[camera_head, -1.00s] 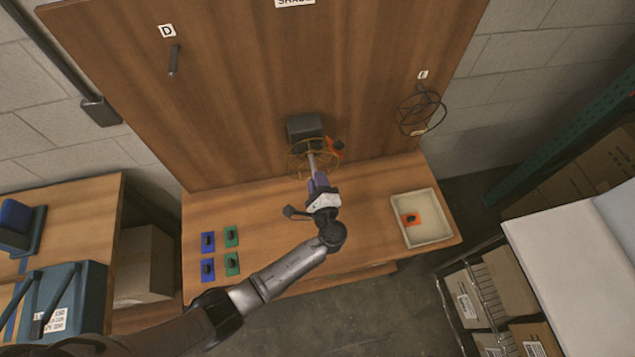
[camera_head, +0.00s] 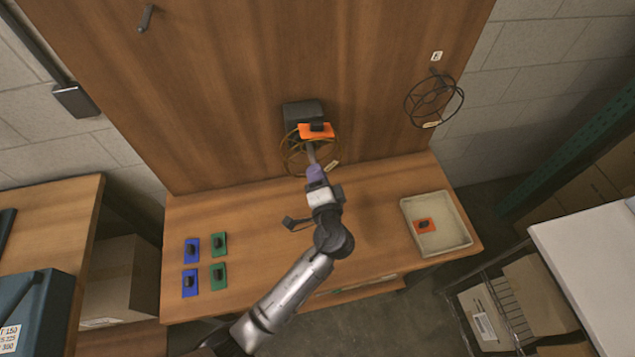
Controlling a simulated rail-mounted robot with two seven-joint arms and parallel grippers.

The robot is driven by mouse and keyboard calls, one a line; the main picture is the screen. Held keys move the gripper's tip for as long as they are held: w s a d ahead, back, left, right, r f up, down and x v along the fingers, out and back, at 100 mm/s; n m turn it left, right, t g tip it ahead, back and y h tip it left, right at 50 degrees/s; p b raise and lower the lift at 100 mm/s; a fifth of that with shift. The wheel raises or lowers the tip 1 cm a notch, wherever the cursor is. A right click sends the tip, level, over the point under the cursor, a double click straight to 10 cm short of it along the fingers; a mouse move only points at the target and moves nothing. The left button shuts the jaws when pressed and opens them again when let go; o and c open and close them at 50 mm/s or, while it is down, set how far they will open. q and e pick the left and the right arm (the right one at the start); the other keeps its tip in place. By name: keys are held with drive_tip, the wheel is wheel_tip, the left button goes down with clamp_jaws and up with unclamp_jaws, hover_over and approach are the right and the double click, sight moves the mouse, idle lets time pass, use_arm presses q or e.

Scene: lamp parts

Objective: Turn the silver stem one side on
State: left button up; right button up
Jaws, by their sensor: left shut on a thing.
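The silver stem (camera_head: 312,153) shows as a short grey length between my left gripper and a dark box-like mount on the back board; much of it is hidden. My left gripper (camera_head: 315,174), with purple at its fingers, is shut on the stem's near end. A brass wire-ring shade (camera_head: 291,162) surrounds the stem. An orange plate with a black knob (camera_head: 316,131) now faces up just in front of the dark mount (camera_head: 303,112). My right gripper is not in view.
A cream tray (camera_head: 462,243) at the bench's right holds another orange plate (camera_head: 424,225). Blue and green plates (camera_head: 218,241) lie at the left. A black wire shade (camera_head: 434,100) hangs at the right of the board. The middle bench is mostly clear.

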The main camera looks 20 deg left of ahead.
use_arm(q)
drive_tip(key=shift+n+b, duration=0.8)
drive_tip(key=shift+b, duration=0.05)
drive_tip(key=o, duration=0.9)
drive_tip(key=shift+b+v, duration=0.55)
drive_tip(key=shift+v, duration=3.2)
drive_tip(key=shift+s+a, duration=0.1)
